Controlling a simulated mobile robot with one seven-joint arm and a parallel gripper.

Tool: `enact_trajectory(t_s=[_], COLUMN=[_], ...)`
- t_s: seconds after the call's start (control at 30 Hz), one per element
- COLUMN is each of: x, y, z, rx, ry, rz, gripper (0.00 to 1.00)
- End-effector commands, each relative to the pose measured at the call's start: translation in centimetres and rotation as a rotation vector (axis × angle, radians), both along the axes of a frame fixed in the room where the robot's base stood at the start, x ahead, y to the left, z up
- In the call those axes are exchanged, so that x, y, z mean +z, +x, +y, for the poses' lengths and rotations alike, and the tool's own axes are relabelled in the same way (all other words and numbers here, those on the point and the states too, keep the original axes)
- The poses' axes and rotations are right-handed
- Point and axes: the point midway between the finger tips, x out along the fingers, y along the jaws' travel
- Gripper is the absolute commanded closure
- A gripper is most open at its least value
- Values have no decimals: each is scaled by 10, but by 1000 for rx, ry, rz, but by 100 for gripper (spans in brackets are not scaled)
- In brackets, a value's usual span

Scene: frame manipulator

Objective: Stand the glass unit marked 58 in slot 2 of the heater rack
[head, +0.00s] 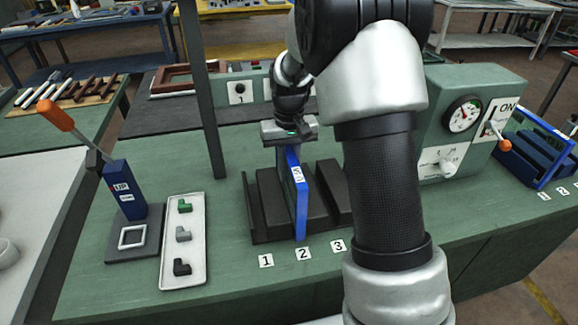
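The glass unit (294,190) is a thin upright panel with a blue frame and a white label; the label is turned and too small to read surely. It stands among the dark blocks of the heater rack (267,203), in line with the number 2 plate (303,254). My gripper (288,146) is at the unit's top edge, with its fingers close together on it. The fingertips are small and partly hidden. I cannot tell whether the unit's lower edge rests on the rack floor.
Number plates 1 (266,261) and 3 (338,246) flank the 2. A lever press (125,190) and a white tray (184,256) of small blocks stand at left. A gauge box (470,125) and a blue rack (535,160) stand at right. My arm hides the rack's right side.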

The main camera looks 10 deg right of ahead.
Motion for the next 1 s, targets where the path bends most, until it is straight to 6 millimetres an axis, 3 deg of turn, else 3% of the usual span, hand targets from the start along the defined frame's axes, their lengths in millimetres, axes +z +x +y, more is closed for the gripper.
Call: enact_trajectory(t_s=[1.0], x=[-9], y=[1], z=[0], rx=[0], ry=[0], rz=[-2], gripper=[100])
